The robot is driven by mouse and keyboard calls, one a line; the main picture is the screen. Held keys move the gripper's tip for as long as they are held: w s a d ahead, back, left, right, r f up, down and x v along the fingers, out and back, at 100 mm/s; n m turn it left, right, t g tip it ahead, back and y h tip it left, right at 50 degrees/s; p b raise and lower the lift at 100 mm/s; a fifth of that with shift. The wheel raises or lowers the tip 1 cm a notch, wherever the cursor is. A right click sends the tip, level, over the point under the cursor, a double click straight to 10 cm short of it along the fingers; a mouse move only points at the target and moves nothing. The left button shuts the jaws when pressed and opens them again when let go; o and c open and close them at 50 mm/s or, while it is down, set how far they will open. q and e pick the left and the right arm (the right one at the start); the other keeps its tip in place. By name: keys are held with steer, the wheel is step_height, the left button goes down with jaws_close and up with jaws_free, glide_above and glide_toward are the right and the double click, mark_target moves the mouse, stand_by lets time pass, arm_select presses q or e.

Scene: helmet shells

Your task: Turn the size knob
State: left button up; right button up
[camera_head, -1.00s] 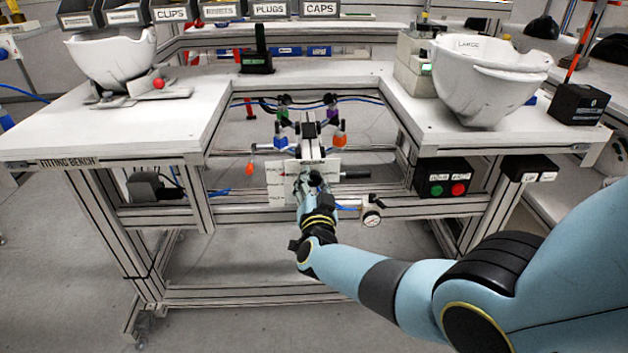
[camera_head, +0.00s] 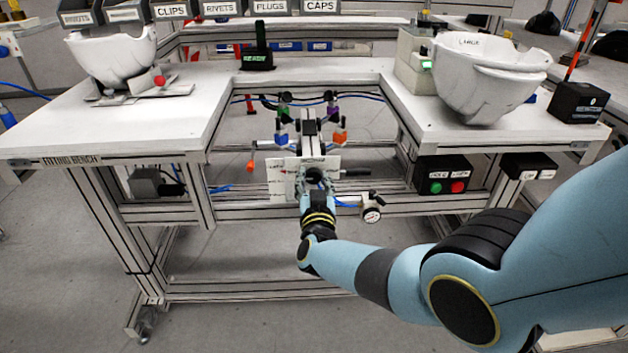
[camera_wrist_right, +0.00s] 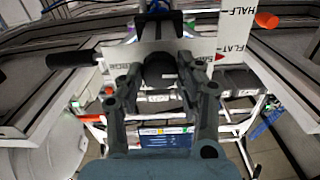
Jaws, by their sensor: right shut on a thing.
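The size knob (camera_wrist_right: 160,70) is a dark round knob in front of a white marked panel. In the right wrist view it sits between the two fingers of my right gripper (camera_wrist_right: 158,80), which is shut on it. In the head view the panel (camera_head: 284,180) stands in the gap of the bench, and my right gripper (camera_head: 317,180) reaches it from the front, hiding most of the knob. A red pointer (camera_wrist_right: 219,58) shows beside the word FLAT on the panel. My left gripper is not in view.
The white fitting bench (camera_head: 120,115) surrounds the panel on both sides. White helmet shells stand at left (camera_head: 112,60) and right (camera_head: 485,85). A black box with green and red buttons (camera_head: 447,177) and a gauge (camera_head: 371,214) are right of the panel. A dark handle (camera_head: 356,171) sticks out beside it.

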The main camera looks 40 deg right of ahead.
steer(key=shift+f, duration=0.15)
steer(key=o, duration=1.1)
steer(key=shift+o, duration=0.2)
steer(key=shift+s+a, duration=0.1)
steer(key=v, duration=1.2)
